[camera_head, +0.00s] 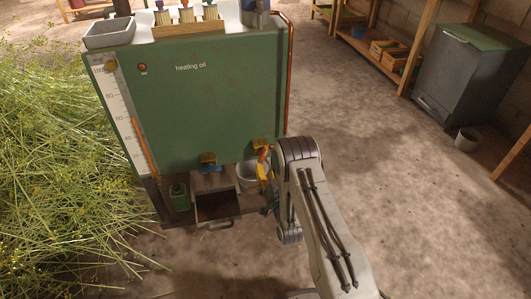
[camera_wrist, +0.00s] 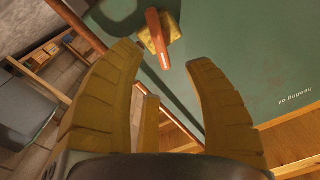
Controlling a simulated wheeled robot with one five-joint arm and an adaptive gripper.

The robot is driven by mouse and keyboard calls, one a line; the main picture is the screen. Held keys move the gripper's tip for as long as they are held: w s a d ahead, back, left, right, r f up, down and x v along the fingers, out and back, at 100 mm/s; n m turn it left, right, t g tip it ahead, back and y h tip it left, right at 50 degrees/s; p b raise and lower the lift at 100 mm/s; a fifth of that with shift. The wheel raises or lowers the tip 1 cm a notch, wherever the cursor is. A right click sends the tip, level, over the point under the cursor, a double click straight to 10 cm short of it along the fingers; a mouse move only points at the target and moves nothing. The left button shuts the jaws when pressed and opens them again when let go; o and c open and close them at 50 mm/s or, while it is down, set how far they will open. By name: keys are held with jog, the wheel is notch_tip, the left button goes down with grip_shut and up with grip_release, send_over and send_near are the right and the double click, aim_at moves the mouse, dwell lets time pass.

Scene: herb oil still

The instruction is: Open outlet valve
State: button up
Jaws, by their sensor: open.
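The green heating oil tank (camera_head: 190,105) fills the middle of the head view. Low on its front are two brass valves, one with an orange handle (camera_head: 265,153) on the right and one with a blue handle (camera_head: 208,168) to its left. I cannot tell from any label which is the outlet valve. My gripper (camera_head: 264,172) is close to the orange handle, partly hidden by my arm. In the wrist view my gripper (camera_wrist: 165,75) is open and empty. The orange handle (camera_wrist: 157,38) on its brass body (camera_wrist: 172,22) lies just beyond and between the fingertips, apparently untouched.
A pale bucket (camera_head: 247,176), an open box with a handle (camera_head: 218,212) and a green canister (camera_head: 179,195) are under the tank. A copper pipe (camera_head: 289,80) runs down its right edge. Cut herbs (camera_head: 45,170) lie left.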

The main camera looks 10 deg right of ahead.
aim_at(265, 156)
jog(key=shift+w+f+b, duration=0.15)
jog(key=shift+w+b, duration=3)
jog(key=shift+w, duration=0.45)
jog(key=shift+c, duration=0.2)
grip_shut()
